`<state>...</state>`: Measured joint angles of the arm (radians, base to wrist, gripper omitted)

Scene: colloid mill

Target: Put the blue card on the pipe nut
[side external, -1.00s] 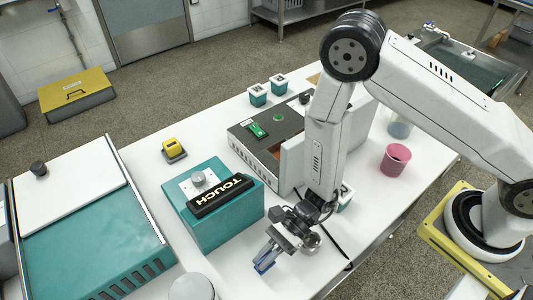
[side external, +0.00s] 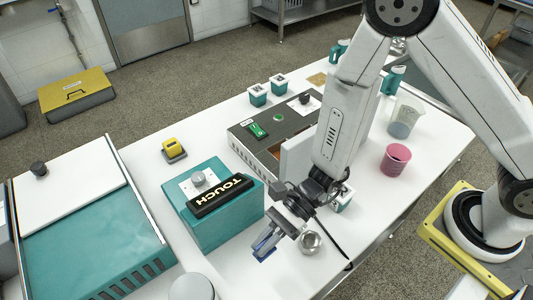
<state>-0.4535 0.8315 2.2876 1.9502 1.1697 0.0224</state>
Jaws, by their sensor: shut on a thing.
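My gripper (side external: 268,244) points down over the white table, left of a round silver metal piece. It is shut on the blue card (side external: 264,257), of which only thin blue edges show at the fingertips; the fingers hide the rest. I cannot tell how far the card is above the table. The round, hollow-looking silver piece (side external: 310,242) stands on the table just right of my gripper and looks like the pipe nut. The card is apart from it.
A grey control panel (side external: 275,135) and upright white block (side external: 297,160) lie behind. A pink cup (side external: 395,158) and clear beaker (side external: 405,120) stand right. The table's front edge is near.

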